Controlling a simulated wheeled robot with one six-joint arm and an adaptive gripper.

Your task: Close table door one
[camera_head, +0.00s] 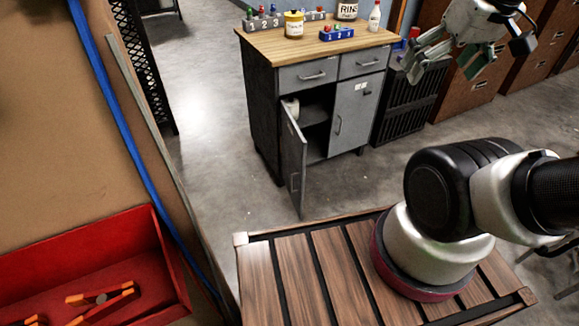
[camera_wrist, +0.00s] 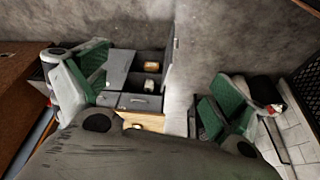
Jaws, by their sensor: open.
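The grey cabinet with a wooden top (camera_head: 315,42) stands beyond my base in the head view. Its left door (camera_head: 293,160) is swung open toward me, with a vertical handle near its free edge. Its right door (camera_head: 355,115) is shut. The open left compartment is dark inside and holds a pale object near the hinge side. My gripper (camera_head: 447,62) is at the upper right, apart from the cabinet, open and empty. In the wrist view its green-padded fingers (camera_wrist: 155,92) are spread wide, with the cabinet and its open door (camera_wrist: 169,63) showing upside down between them.
Pots, bottles and a blue block holder (camera_head: 337,34) stand on the cabinet top. A black crate (camera_head: 408,100) and brown cabinets (camera_head: 470,90) are to its right. A red bin (camera_head: 95,260) is at lower left. The floor (camera_head: 215,120) left of the cabinet is clear.

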